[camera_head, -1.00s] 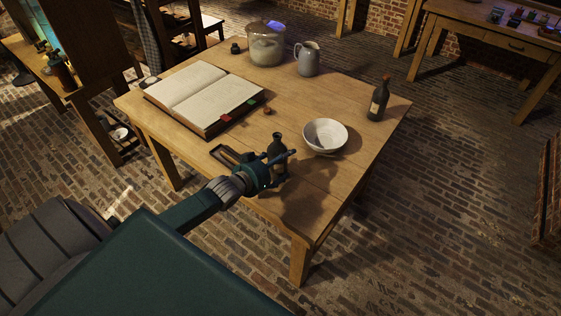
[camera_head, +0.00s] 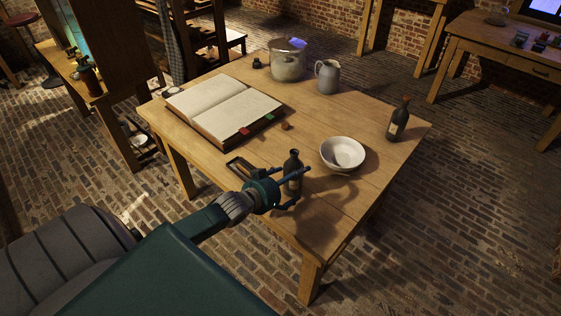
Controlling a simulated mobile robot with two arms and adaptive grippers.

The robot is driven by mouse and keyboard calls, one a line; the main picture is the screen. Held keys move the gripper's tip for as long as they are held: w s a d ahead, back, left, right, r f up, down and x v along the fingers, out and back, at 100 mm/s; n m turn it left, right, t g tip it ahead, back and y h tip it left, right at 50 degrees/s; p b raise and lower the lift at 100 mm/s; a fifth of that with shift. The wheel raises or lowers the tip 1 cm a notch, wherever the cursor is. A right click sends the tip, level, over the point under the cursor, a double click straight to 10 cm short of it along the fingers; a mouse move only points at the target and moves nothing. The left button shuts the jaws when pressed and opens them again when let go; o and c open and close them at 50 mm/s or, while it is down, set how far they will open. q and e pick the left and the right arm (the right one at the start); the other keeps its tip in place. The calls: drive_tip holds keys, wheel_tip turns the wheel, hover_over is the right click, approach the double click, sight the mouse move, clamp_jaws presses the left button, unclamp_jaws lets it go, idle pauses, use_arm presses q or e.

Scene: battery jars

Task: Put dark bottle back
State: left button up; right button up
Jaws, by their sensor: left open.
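A small dark bottle (camera_head: 292,160) stands upright on the wooden table (camera_head: 340,205) near its front edge. My left gripper (camera_head: 298,186) is open at this bottle, one finger crossing in front of its body and the other lower down. I cannot tell whether the fingers touch it. The bottle's lower part is partly hidden by the gripper. A second dark bottle (camera_head: 398,121), with a pale label and a reddish top, stands upright near the table's right corner. My right gripper is not in view.
A white bowl (camera_head: 342,153) stands right of the small bottle. A dark, shallow tray-like frame (camera_head: 240,167) lies left of it. An open book (camera_head: 225,112), a grey jug (camera_head: 328,77) and a large pot (camera_head: 287,65) are farther back. The table's front right is clear.

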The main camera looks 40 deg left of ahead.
use_arm(q)
drive_tip(key=v, duration=1)
drive_tip(key=s+d+f+g, duration=0.5)
drive_tip(key=s+d, duration=0.3)
drive_tip(key=d, duration=0.2)
drive_tip(key=s+d+r+m+g, duration=0.15)
drive_tip(key=s+d+g, duration=0.45)
drive_tip(key=s, duration=0.8)
wheel_tip(320, 180, down, 26)
drive_tip(key=s, duration=0.2)
drive_tip(key=s+a+f+g+y, duration=0.1)
drive_tip(key=s+a+f, duration=0.1)
drive_tip(key=s+f, duration=1.4)
drive_tip(key=shift+s, duration=0.55)
